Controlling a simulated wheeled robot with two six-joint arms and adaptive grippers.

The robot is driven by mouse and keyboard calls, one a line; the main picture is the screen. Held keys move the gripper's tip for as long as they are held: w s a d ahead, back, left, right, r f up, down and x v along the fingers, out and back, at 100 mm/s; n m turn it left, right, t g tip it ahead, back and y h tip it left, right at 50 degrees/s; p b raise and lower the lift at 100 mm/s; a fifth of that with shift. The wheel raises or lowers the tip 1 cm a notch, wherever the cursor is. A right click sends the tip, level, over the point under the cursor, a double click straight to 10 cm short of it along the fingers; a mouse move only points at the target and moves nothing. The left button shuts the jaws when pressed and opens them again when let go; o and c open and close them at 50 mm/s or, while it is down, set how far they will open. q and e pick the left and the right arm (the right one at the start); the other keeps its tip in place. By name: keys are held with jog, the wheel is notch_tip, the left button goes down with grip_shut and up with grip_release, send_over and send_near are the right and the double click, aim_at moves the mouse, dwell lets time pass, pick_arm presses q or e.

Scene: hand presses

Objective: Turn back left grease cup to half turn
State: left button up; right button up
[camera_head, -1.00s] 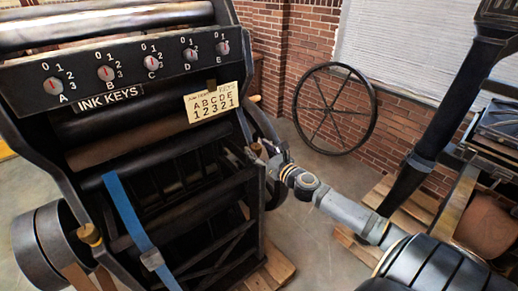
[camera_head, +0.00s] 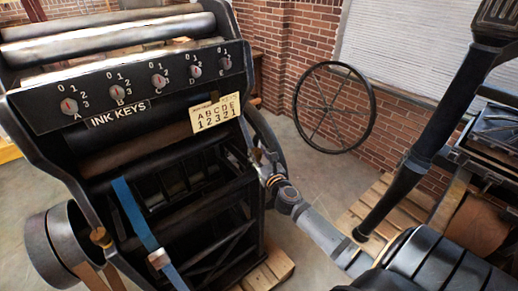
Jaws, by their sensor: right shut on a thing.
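A brass grease cup (camera_head: 101,237) sits on the front left side of the dark press frame (camera_head: 30,135). Another small brass-coloured grease cup (camera_head: 257,155) shows at the press's right side, mostly hidden by my right gripper. My right gripper (camera_head: 262,160) is at this cup and shut on it. Its fingers are small and partly blurred into the frame, so the cup's turn angle cannot be read. My left gripper is not in view.
The press carries a row of ink key knobs (camera_head: 116,92) and a cream letter card (camera_head: 215,112). A blue strap (camera_head: 135,215) hangs in front. A spoked wheel (camera_head: 334,107) leans by the brick wall. Wooden pallets (camera_head: 375,215) lie at right.

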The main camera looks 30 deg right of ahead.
dwell(0.3)
jog(key=o, duration=1.2)
jog(key=v, duration=1.2)
jog(key=shift+a, duration=0.1)
